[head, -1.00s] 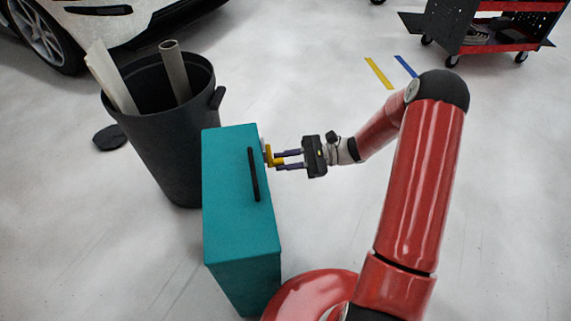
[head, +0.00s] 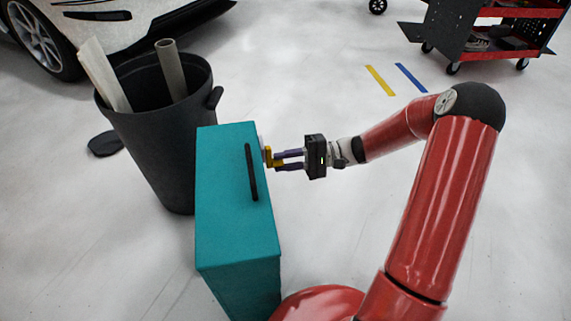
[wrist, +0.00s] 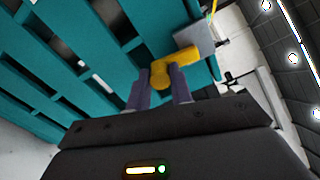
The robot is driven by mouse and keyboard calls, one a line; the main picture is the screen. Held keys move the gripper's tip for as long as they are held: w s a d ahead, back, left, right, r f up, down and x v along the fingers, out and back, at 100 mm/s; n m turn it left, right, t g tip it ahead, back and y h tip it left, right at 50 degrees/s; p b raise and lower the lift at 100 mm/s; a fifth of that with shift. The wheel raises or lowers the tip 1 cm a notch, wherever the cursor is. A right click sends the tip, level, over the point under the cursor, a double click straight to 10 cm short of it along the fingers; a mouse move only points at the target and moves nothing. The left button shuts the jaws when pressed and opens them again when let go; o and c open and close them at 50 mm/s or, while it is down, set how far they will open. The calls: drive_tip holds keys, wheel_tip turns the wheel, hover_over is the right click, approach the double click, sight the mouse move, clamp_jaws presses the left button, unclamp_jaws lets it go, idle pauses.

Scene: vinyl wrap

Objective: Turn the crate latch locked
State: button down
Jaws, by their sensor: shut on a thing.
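The teal crate (head: 222,200) stands upright on the floor, with a black handle on its top. Its yellow latch (head: 268,157) is on the right side near the top edge. In the wrist view the latch (wrist: 178,72) is a bent yellow lever beside a grey plate (wrist: 196,36) on the slatted crate side. My gripper (head: 278,160) reaches the latch from the right. Its two purple fingers are shut on the lever, one on each side of it, as the wrist view (wrist: 161,88) also shows. The lever's exact angle is hard to read.
A black bin (head: 165,135) with rolled material stands directly behind and left of the crate. A car (head: 120,30) is at the back left and a red tool cart (head: 485,35) at the back right.

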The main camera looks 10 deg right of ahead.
drive_tip(key=shift+n, duration=0.6)
drive_tip(key=shift+b, duration=0.3)
drive_tip(key=c, duration=1.3)
unclamp_jaws()
drive_tip(key=shift+o, duration=0.2)
drive_tip(key=d, duration=0.8)
drive_tip(key=shift+w, duration=0.3)
drive_tip(key=shift+a, duration=0.1)
